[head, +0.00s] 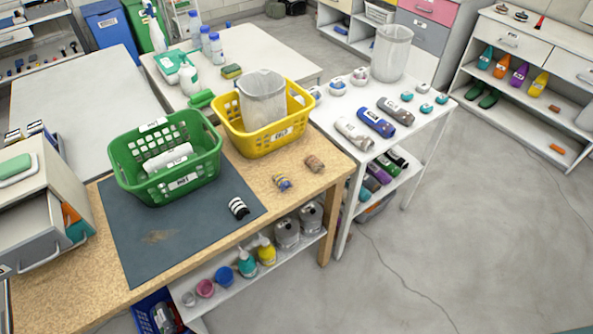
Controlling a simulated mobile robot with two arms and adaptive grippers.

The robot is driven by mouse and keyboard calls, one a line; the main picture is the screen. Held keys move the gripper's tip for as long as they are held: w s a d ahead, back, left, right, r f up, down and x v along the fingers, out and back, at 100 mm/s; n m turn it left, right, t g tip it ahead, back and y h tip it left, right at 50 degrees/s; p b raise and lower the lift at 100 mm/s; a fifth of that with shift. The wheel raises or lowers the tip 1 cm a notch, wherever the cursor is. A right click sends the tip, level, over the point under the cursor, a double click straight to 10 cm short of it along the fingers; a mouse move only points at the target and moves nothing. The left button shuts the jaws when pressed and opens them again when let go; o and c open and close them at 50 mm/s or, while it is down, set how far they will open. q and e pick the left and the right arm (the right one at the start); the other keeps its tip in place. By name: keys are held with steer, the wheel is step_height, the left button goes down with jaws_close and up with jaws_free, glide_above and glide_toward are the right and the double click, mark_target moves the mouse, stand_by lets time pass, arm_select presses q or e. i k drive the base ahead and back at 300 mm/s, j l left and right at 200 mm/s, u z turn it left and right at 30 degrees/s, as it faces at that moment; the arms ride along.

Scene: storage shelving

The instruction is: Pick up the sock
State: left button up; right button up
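A small black-and-white striped item (239,208), which looks like a rolled sock, lies on the dark mat (125,225) near the front edge of the wooden table. A small blue-and-yellow item (282,183) and a brown one (315,163) lie on bare wood to its right; they may be socks too, but they are too small to tell. Neither of my grippers is in the head view.
A green basket (190,183) holding a white roll stands behind the striped item. A yellow basket (222,118) with a clear bag stands further back. A grey drawer unit (20,225) is at the left. A white table (345,101) adjoins right; floor (470,220) beyond is clear.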

mark_target(316, 164)
steer(key=i+l, duration=0.4)
steer(key=l, duration=0.2)
steer(key=i+l, duration=0.4)
steer(key=l, duration=0.15)
steer(key=k+z, duration=0.05)
